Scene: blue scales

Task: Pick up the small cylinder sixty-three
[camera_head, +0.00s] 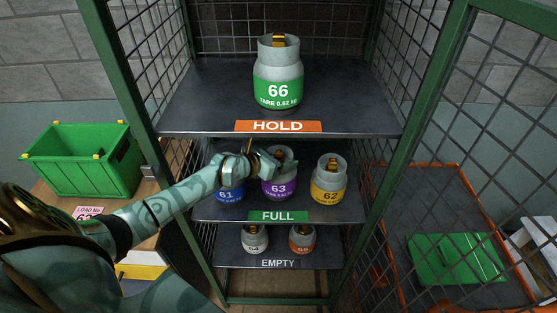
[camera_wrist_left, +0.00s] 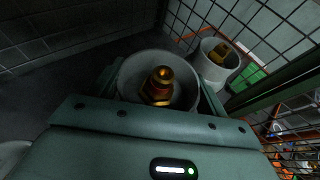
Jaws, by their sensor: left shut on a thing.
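The small cylinder sixty-three (camera_head: 278,189) has a purple band and stands upright on the FULL shelf, between cylinders 61 and 62. My left gripper (camera_head: 272,160) reaches in from the left and is shut on its collar. In the left wrist view the collar (camera_wrist_left: 128,84) with its brass valve (camera_wrist_left: 160,85) sits between the fingers of my left gripper (camera_wrist_left: 158,82). Part of the cylinder's top is hidden by the gripper in the head view. My right gripper is in neither view.
Blue cylinder 61 (camera_head: 228,194) stands close on the left, partly behind my arm. Yellow cylinder 62 (camera_head: 328,187) stands on the right. Green cylinder 66 (camera_head: 278,85) is on the HOLD shelf (camera_head: 350,112) above. Mesh walls and green posts (camera_head: 432,85) bound the cage.

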